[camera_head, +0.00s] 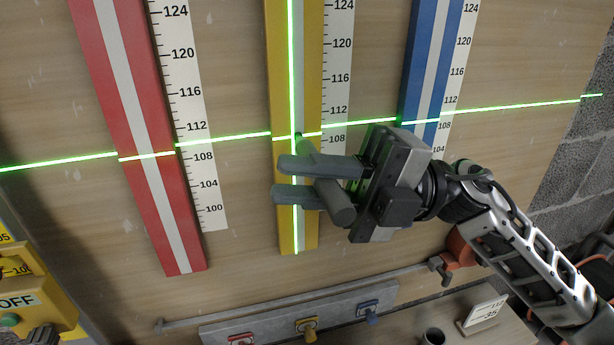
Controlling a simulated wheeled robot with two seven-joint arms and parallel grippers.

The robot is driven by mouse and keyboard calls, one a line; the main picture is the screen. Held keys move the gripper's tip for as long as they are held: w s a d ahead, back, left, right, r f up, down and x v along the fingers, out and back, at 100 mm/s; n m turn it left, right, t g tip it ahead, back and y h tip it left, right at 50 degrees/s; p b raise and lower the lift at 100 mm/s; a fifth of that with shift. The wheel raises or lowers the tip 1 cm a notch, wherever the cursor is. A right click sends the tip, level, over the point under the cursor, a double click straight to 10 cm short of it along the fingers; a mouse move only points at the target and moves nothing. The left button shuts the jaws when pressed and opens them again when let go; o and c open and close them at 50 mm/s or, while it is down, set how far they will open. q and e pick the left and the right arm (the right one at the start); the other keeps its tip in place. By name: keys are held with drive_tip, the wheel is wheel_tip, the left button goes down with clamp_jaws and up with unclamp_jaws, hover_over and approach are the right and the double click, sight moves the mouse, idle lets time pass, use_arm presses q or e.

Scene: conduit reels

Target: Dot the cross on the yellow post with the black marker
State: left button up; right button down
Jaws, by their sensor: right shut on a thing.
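The yellow post (281,60) stands against the wooden board, with a pale stripe down it. A vertical and a near-level green laser line make a cross (293,136) on it, near the 108 mark. My right gripper (282,179) is in front of the post's lower part, shut on the dark marker (338,206). The marker is tilted, its narrow end up and left at the cross. Whether the tip touches the post cannot be told, and no dot can be made out. My left gripper is not in view.
A red post (128,125) stands left and a blue post (419,60) right, each beside a white scale. Below are a metal rail (300,297), a panel with coloured clips, a cup (433,337) and a small sign (484,313). A yellow device marked OFF (30,285) is lower left.

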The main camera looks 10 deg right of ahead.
drive_tip(key=s+b, duration=0.1)
drive_tip(key=s, duration=0.7)
drive_tip(key=shift+d, duration=0.15)
idle(0.7)
idle(0.4)
